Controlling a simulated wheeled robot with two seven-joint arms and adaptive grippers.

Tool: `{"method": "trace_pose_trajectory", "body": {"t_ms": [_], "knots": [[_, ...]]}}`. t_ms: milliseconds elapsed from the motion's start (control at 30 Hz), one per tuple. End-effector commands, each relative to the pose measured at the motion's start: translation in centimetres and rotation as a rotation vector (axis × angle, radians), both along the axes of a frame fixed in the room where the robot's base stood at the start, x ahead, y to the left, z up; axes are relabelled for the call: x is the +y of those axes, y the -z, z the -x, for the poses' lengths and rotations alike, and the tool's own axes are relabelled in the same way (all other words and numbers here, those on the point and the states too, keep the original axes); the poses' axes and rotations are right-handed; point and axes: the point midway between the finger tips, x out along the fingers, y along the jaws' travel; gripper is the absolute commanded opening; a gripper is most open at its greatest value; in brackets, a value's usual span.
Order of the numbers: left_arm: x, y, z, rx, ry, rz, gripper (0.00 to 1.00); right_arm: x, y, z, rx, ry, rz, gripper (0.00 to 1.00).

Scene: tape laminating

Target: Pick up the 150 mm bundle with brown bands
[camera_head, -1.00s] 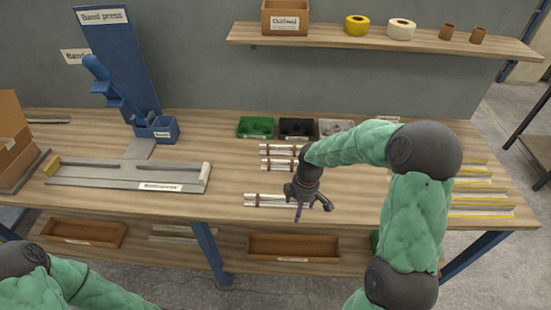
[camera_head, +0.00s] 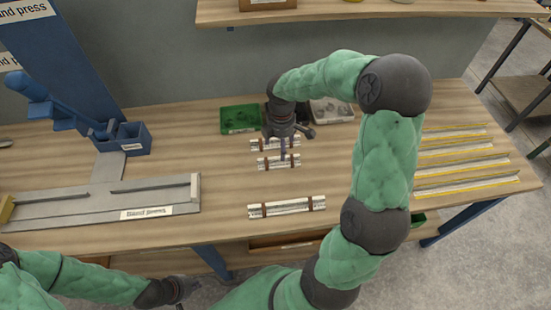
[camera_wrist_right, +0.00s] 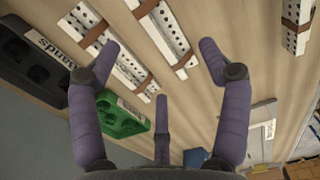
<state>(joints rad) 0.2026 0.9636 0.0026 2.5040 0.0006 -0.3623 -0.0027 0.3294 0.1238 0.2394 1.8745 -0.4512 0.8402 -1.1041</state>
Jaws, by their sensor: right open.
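Three pale slotted bundles with brown bands lie on the bench. The back bundle (camera_head: 262,146) and the middle bundle (camera_head: 279,162) are short and close together; the front bundle (camera_head: 286,207) is longer and apart. No length marking is readable. My right gripper (camera_head: 283,150) is over the two short bundles, partly hiding the back one. In the right wrist view my right gripper (camera_wrist_right: 160,62) is open and empty, its fingers spread over the back bundle (camera_wrist_right: 108,50) and the middle bundle (camera_wrist_right: 164,36). The front bundle (camera_wrist_right: 297,22) is at the upper right. My left gripper (camera_head: 182,290) is low at left, fingers unclear.
A green tray (camera_head: 240,119) and a grey tray (camera_head: 332,111) stand behind the bundles; a black tray (camera_wrist_right: 30,62) shows in the wrist view. The band press plate (camera_head: 105,205) is at left, yellow-edged strips (camera_head: 465,160) at right. Bench around the front bundle is clear.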

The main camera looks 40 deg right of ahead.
Motion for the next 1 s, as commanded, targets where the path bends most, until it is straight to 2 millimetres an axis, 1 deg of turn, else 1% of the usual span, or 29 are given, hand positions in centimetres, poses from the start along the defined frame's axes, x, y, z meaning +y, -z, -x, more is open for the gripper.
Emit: {"method": "trace_pose_trajectory", "body": {"t_ms": [33,100,200,367,433,733,833,1000], "knots": [[0.0,0.4,0.0,0.000,0.000,0.000,0.00,0.0,1.1,0.1,0.004,0.000,-0.001,0.78],[0.0,0.7,0.0,0.000,0.000,0.000,0.00,0.0,2.0,0.0,0.002,0.001,-0.001,0.78],[0.0,0.8,0.0,0.000,0.000,0.000,0.00,0.0,2.8,0.0,0.001,0.001,0.000,0.78],[0.0,1.0,0.0,-0.001,0.000,0.000,0.00,0.0,3.3,0.0,-0.001,0.001,0.000,0.78],[0.0,1.2,0.0,-0.001,0.000,0.000,0.00,0.1,3.9,-0.1,0.000,0.000,0.000,0.78],[0.0,2.8,-0.1,-0.001,0.000,0.000,0.00,0.5,7.9,-0.1,0.001,0.001,0.000,0.78],[0.0,2.9,-0.1,-0.001,0.000,0.000,0.00,0.5,8.3,-0.2,-0.001,0.001,0.000,0.78],[0.0,2.8,-0.1,-0.001,0.000,0.000,0.00,0.5,8.2,-0.2,-0.001,0.001,0.000,0.78]]}}
